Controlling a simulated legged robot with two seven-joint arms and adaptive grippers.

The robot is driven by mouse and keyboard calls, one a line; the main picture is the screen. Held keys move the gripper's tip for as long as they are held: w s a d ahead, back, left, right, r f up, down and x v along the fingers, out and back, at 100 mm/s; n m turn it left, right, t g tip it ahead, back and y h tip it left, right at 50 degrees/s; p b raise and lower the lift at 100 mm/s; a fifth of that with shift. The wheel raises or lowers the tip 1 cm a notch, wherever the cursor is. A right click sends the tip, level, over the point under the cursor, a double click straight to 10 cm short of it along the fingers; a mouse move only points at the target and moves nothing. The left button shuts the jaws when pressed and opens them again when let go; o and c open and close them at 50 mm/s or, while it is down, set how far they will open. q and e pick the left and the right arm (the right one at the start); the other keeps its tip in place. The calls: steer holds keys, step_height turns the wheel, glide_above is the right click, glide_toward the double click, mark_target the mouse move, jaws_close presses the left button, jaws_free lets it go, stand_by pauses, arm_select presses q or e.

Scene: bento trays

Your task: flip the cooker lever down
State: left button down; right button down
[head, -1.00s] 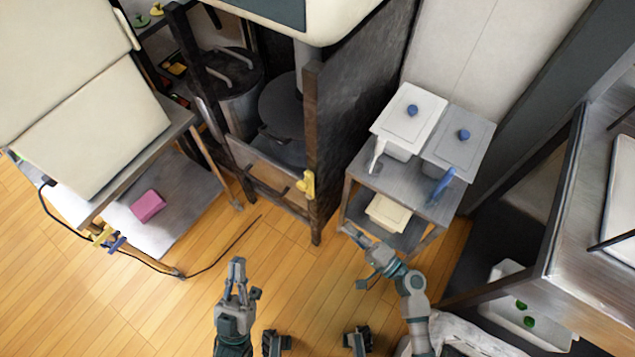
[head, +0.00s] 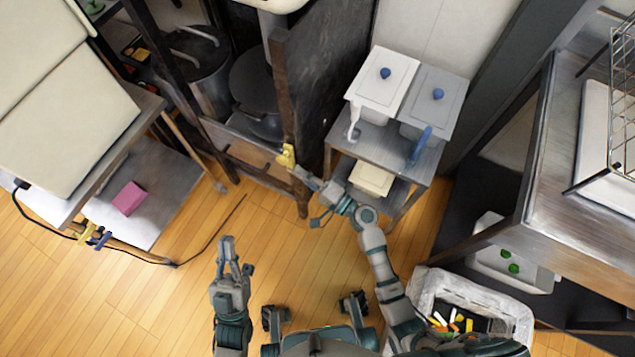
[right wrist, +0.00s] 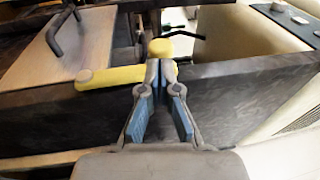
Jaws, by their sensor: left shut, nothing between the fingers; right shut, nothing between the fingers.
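The yellow lever (head: 287,157) is mounted on the dark upright of the cooker frame. In the right wrist view, its round yellow hub (right wrist: 161,47) is just beyond my fingertips, and its yellow arm (right wrist: 110,77) reaches out to the left, nearly level. My right gripper (head: 298,171) is shut and empty, with its tips right at the lever; the tips (right wrist: 161,67) overlap the lever in the wrist view, and I cannot tell whether they touch it. My left gripper (head: 227,243) is shut and empty above the wooden floor, away from the lever.
A metal cart (head: 373,146) with white and grey lidded boxes stands right of the cooker. A dark pot (head: 258,95) sits inside the frame. A table with a pink block (head: 129,198) is at left. A white bin (head: 513,316) is at lower right. The middle floor is clear.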

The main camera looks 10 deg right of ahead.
steer(key=shift+x, duration=1.2)
